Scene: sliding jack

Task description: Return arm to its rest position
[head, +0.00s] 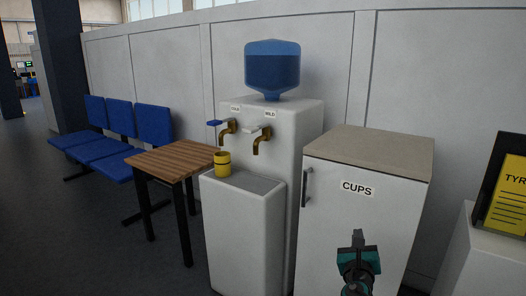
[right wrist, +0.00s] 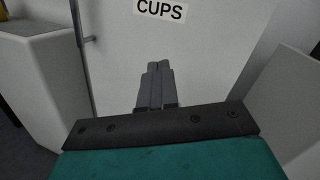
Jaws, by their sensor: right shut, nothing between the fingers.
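My right gripper (head: 357,240) is in the lower right of the head view, in front of the white cabinet labelled CUPS (head: 330,215). In the right wrist view its two dark fingers (right wrist: 154,70) are together, with nothing between them. The cabinet door (right wrist: 215,60) lies beyond the fingertips and is closed. My left gripper is not in the head view.
A white water dispenser (head: 312,130) with a blue bottle (head: 272,68) stands left of the cabinet. A yellow cup (head: 222,163) is on its ledge below the taps. A wooden table (head: 170,160) and blue chairs (head: 105,150) are further left. A yellow sign (head: 508,195) is at right.

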